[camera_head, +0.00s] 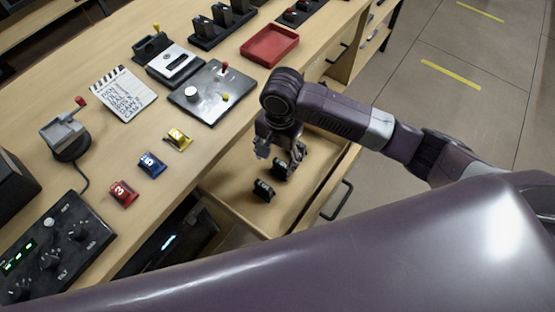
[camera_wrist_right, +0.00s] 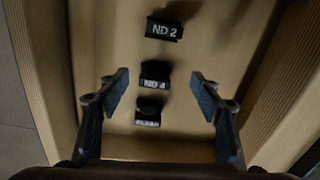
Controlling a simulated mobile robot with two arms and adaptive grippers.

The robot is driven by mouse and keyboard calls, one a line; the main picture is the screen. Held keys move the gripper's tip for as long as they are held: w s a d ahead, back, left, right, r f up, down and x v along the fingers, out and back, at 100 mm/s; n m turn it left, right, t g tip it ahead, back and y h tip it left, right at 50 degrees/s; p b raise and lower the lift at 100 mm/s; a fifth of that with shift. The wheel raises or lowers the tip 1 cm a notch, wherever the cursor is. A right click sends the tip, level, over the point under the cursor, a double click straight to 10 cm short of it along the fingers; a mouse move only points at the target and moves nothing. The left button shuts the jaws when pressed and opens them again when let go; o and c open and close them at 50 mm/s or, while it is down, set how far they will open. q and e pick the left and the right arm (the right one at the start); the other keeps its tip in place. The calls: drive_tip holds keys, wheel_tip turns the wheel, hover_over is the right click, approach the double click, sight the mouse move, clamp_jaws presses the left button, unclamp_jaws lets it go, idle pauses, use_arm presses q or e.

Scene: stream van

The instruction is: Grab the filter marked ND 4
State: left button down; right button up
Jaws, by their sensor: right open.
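In the right wrist view, the black filter marked ND 4 (camera_wrist_right: 155,76) lies in an open wooden drawer, between a black filter marked ND 2 (camera_wrist_right: 164,29) and a third black filter (camera_wrist_right: 149,112) whose label is hard to read. My right gripper (camera_wrist_right: 160,97) is open and empty above the drawer, its fingers spread to either side of the ND 4 filter and the third one. In the head view my right gripper (camera_head: 279,150) points down over the drawer and hides part of the filters. My left gripper is not in view.
The wooden drawer (camera_head: 232,205) has raised sides close around the filters. On the desk stand red (camera_head: 122,193), blue (camera_head: 151,165) and yellow (camera_head: 179,140) numbered blocks, a notepad (camera_head: 122,92), a control panel (camera_head: 203,92) and a red tray (camera_head: 270,45).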

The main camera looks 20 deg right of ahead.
sight(281, 163)
drive_tip(key=shift+w+d+m+h, duration=0.3)
drive_tip(key=shift+w+d+m, duration=0.4)
drive_tip(key=shift+w+d, duration=0.25)
drive_tip(key=shift+w+f, duration=0.1)
drive_tip(key=shift+f, duration=0.25)
drive_tip(key=f, duration=0.7)
drive_tip(key=shift+s+d, duration=0.15)
drive_tip(key=shift+s, duration=0.1)
drive_tip(key=shift+r, duration=0.1)
drive_tip(key=c, duration=1.2)
drive_tip(key=shift+c, duration=0.2)
